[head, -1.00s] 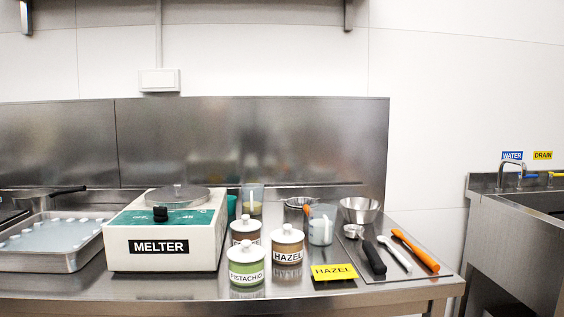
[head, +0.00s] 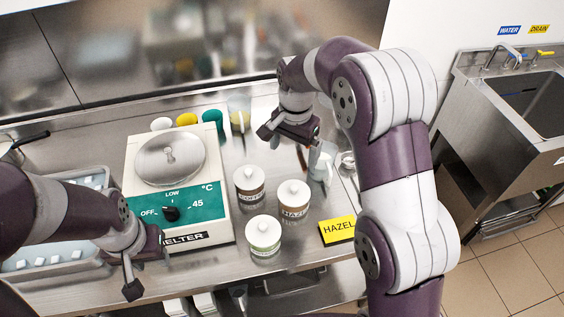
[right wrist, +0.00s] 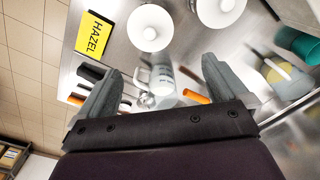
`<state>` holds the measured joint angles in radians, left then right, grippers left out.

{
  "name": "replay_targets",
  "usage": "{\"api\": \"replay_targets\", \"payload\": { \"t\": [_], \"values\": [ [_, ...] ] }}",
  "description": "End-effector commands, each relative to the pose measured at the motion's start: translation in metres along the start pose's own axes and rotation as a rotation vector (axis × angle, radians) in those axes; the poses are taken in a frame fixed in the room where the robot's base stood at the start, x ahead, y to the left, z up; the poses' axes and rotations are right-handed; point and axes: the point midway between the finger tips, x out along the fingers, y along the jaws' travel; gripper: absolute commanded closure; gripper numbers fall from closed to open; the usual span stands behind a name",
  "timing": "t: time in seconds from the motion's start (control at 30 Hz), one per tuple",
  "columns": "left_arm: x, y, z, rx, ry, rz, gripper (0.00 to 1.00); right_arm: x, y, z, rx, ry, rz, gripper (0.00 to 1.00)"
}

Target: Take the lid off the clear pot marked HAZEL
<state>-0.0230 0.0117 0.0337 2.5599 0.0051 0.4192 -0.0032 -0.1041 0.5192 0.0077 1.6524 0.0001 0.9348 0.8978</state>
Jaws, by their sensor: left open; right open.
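The clear pot marked HAZEL (head: 295,211) stands on the steel counter with brown contents. Its white knobbed lid (head: 293,191) is on. In the right wrist view, the white lid nearer the yellow sign (right wrist: 150,27) appears to be this one. My right gripper (head: 287,140) is open and empty, above and behind the pot, apart from it. Its fingers (right wrist: 158,92) frame a jug lower down in the wrist view. My left gripper (head: 146,268) is open and empty at the melter's front left corner, far from the pot.
The PISTACHIO pot (head: 263,238) and another brown lidded pot (head: 249,186) stand close by. A yellow HAZEL sign (head: 337,229) lies to the right. The melter (head: 222,215) is left. A jug (right wrist: 163,72) stands behind. Bare counter lies in front of the sign.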

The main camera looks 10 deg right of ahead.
Motion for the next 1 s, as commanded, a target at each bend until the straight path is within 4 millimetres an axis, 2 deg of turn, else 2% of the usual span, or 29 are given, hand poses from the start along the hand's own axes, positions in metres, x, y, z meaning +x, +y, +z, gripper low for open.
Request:
{"api": "replay_targets", "payload": {
  "t": [0.13, 0.27, 0.37, 0.63, 0.8, 1.0],
  "values": [
    [0.004, 0.000, 0.001, 0.000, 0.001, 0.000, 0.57, 0.004, 0.005, 0.004, 0.081, -0.017, 0.023, 0.00],
    [0.036, 0.000, 0.004, 0.000, 0.001, 0.000, 0.57, 0.037, 0.006, 0.004, 0.100, -0.017, 0.024, 0.00],
    [0.042, 0.000, 0.005, 0.000, 0.000, 0.000, 0.57, 0.055, 0.006, 0.005, 0.099, -0.018, 0.025, 0.00],
    [0.027, 0.000, 0.003, 0.000, 0.001, 0.000, 0.57, 0.085, 0.006, 0.006, 0.097, -0.019, 0.026, 0.00],
    [0.020, 0.000, 0.002, 0.000, 0.001, 0.000, 0.57, 0.117, 0.006, 0.008, 0.097, -0.018, 0.025, 0.00],
    [0.020, 0.000, 0.002, 0.000, 0.001, 0.000, 0.57, 0.128, 0.006, 0.008, 0.097, -0.016, 0.022, 0.00]
  ]
}}
